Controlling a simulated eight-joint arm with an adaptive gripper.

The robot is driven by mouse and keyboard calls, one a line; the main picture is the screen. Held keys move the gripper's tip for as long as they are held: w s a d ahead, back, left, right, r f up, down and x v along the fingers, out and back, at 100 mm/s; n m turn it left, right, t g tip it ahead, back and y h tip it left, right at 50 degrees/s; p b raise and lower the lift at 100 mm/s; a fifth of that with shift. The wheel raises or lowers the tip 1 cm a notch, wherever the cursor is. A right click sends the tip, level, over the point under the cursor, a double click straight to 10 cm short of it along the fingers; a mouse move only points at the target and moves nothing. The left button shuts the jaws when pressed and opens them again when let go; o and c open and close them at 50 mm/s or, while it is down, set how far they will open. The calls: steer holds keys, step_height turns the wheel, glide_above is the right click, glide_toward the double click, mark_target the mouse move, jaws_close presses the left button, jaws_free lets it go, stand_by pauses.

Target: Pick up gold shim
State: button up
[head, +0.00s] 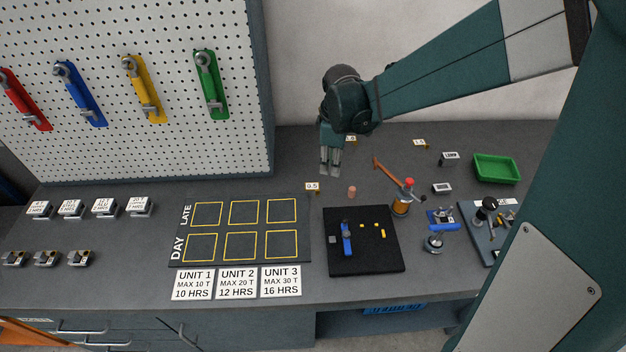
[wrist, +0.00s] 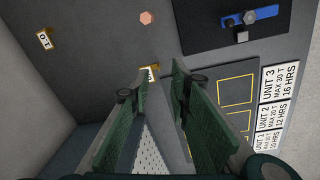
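Small labels marked 0.5 (head: 312,187) and others on the table also have gold-coloured edges. I cannot tell which gold piece is the shim. My gripper (head: 330,174) hangs fingers down above the back of the table, behind and left of the mat. In the wrist view my gripper (wrist: 160,70) has its fingers apart, with the 0.5 label (wrist: 149,74) seen between them and nothing held. The yellow pieces are out of the wrist view.
An orange-handled device (head: 401,201) and a green tray (head: 497,168) are to the right. A board with yellow squares (head: 240,246) lies left of the mat. A pegboard (head: 180,90) stands at the back left.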

mark_target(319, 189)
steer(key=w+a+f+n+g, duration=0.1)
steer(key=w+a+f+n, duration=0.2)
steer(key=f, duration=0.5)
steer(key=shift+w+a+f, duration=0.25)
steer(key=shift+w+f, duration=0.05)
steer(key=shift+w, duration=0.05)
steer(key=shift+f, duration=1.3)
steer(key=shift+f, duration=0.1)
steer(key=shift+s+f+b, duration=0.15)
steer(key=shift+f+b, duration=0.35)
steer(key=shift+f, duration=2)
jaws_close()
